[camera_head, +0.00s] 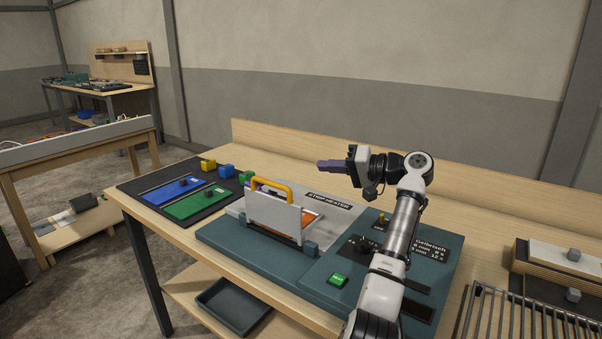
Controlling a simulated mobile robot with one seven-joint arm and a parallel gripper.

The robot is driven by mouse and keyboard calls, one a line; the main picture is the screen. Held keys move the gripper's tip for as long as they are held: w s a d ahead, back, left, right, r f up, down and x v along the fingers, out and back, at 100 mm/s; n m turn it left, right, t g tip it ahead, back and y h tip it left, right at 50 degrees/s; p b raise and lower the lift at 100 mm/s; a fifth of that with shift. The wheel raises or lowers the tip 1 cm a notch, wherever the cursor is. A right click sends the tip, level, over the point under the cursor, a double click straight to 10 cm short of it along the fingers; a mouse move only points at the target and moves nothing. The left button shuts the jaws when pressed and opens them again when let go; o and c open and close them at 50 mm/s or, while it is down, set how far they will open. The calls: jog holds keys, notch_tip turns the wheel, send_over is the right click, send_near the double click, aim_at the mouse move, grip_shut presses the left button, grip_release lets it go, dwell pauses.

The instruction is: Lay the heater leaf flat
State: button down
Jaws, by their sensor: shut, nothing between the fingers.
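The heater leaf (273,217) is a pale upright panel on the teal console (225,240), standing roughly vertical. A yellow handle (272,186) arches along its top edge. An orange-red surface (294,222) shows behind the leaf, partly hidden by it. My gripper (322,165) is in the air above and to the right of the leaf, pointing left. Its purple fingers are shut with nothing between them, and it appears apart from the leaf and handle.
A label plate (330,200) lies behind the leaf. A green button (337,280) and a black knob (361,243) are on the console's right part. A black mat (150,187) with blue and green plates lies left. A wire rack (530,320) stands at front right.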

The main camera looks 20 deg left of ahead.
jog(key=p, duration=0.4)
send_over(272, 204)
jog(key=w+d, duration=0.4)
jog(key=w, duration=0.1)
jog(key=shift+s+a+f+p, duration=0.25)
jog(key=shift+s+f+p, duration=0.15)
jog(key=shift+s+f, duration=0.45)
jog(key=shift+s+a+f+p, duration=0.25)
jog(key=shift+s+f+p, duration=0.15)
jog(key=shift+s+f, duration=0.4)
jog(key=shift+f, duration=0.2)
